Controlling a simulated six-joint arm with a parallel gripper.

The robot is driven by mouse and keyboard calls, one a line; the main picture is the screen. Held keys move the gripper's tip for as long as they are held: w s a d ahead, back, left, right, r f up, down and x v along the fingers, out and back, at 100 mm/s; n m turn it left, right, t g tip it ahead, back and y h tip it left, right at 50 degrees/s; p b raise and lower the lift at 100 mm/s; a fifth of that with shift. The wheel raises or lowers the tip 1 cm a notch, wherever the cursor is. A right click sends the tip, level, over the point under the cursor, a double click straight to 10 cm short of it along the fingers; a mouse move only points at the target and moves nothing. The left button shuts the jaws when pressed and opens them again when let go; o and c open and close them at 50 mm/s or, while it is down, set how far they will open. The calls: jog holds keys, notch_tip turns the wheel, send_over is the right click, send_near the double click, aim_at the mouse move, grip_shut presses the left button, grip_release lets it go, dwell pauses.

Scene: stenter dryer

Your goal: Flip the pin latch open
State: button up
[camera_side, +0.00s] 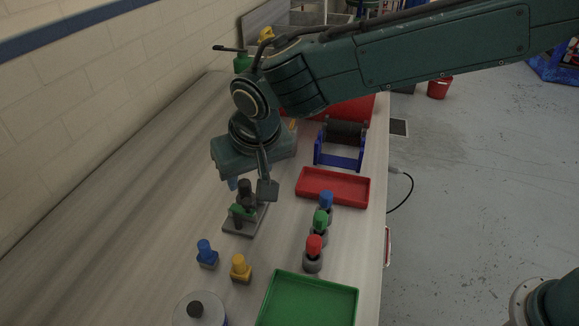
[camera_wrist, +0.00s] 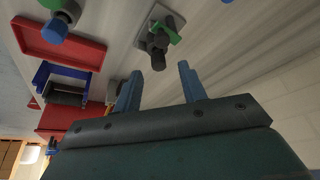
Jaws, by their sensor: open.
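The pin latch is a grey plate (camera_side: 238,227) on the table with a dark upright post (camera_side: 246,192) and a green part (camera_side: 241,211). In the wrist view, the dark post (camera_wrist: 157,44) and green part (camera_wrist: 170,25) lie just beyond my fingertips, roughly in line with the gap between them. My gripper (camera_wrist: 160,69) is open, with two blue fingers apart and nothing seen between them. In the side view my gripper (camera_side: 240,185) points down just above the latch; one finger is mostly hidden. Whether a finger touches the post cannot be told.
Knobs in blue (camera_side: 326,200), green (camera_side: 320,218) and red (camera_side: 314,245) stand to the right. A red tray (camera_side: 335,187) and blue roller stand (camera_side: 339,160) lie behind. Blue (camera_side: 206,251) and yellow (camera_side: 240,266) pegs and a green tray (camera_side: 309,300) are in front. Left table is clear.

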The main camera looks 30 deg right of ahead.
jog(key=v, duration=0.9)
jog(key=s+d+r, duration=0.3)
jog(key=d, duration=0.8)
jog(key=s+d+r, duration=0.3)
jog(key=d, duration=0.8)
jog(key=shift+s+r, duration=0.15)
jog(key=shift+r, duration=0.2)
jog(key=shift+d, duration=0.1)
jog(key=w+a+f+n+g+y, duration=0.1)
jog(key=w+a+f+n, duration=0.1)
jog(key=a+n, duration=0.2)
jog(key=w+a+f+n+y, duration=0.1)
jog(key=w+a+f+n, duration=0.1)
jog(key=a+n, duration=0.3)
jog(key=w+a+f+n+g+y, duration=0.1)
jog(key=w+a+f+n+y, duration=0.1)
jog(key=a, duration=0.6)
jog(key=shift+w+a+f+n+g, duration=0.15)
jog(key=shift+w+n, duration=0.2)
jog(key=shift+n, duration=0.3)
jog(key=shift+w+a+f+n+g, duration=0.15)
jog(key=shift+w+n, duration=0.2)
jog(key=shift+n, duration=0.3)
